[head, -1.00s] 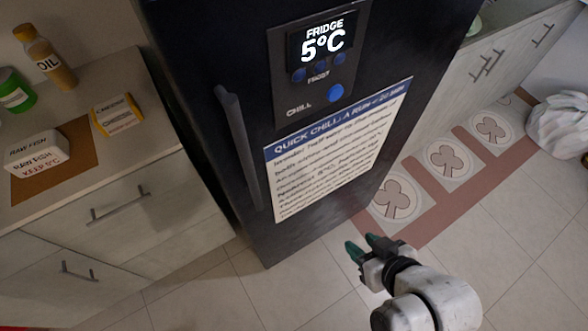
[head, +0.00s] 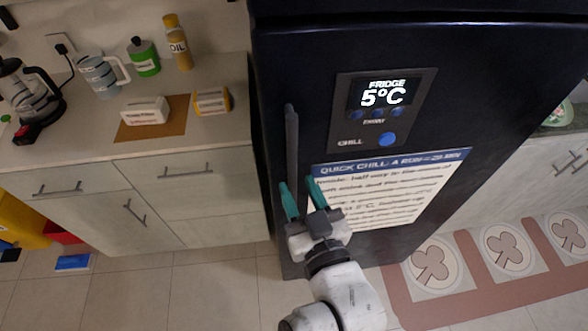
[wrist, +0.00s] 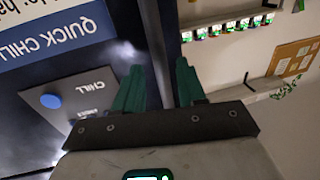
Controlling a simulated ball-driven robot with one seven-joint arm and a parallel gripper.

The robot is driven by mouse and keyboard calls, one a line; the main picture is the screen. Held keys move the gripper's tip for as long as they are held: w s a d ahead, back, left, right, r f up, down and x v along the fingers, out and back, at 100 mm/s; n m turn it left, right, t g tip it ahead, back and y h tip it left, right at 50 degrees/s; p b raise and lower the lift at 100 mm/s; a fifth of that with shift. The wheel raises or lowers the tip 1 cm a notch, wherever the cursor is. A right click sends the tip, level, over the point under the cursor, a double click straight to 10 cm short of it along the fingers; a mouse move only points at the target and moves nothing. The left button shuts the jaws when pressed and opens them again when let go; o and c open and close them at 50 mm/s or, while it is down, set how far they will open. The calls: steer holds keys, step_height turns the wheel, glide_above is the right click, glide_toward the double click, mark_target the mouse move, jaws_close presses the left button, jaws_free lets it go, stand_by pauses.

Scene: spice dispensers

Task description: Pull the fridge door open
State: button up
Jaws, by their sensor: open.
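The dark fridge (head: 430,40) stands upright and its door looks shut. Its long vertical handle (head: 291,140) runs along the door's left edge. My gripper (head: 298,184) is open, with its two green fingers pointing up at the handle's lower part. In the head view the handle lines up between the fingers, and its lower end is partly hidden by them. In the wrist view a dark bar, apparently the handle (wrist: 153,45), runs between the spread fingers (wrist: 159,66). I cannot tell whether either finger touches it.
A counter (head: 60,145) with drawers stands left of the fridge, holding a kettle, a jug, an oil bottle (head: 178,45) and small boxes. A notice (head: 390,190) and a display panel (head: 380,100) are on the door.

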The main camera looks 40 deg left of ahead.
mark_target(294, 180)
steer(key=shift+p+x, duration=0.35)
steer(key=shift+x, duration=1.75)
jaws_close()
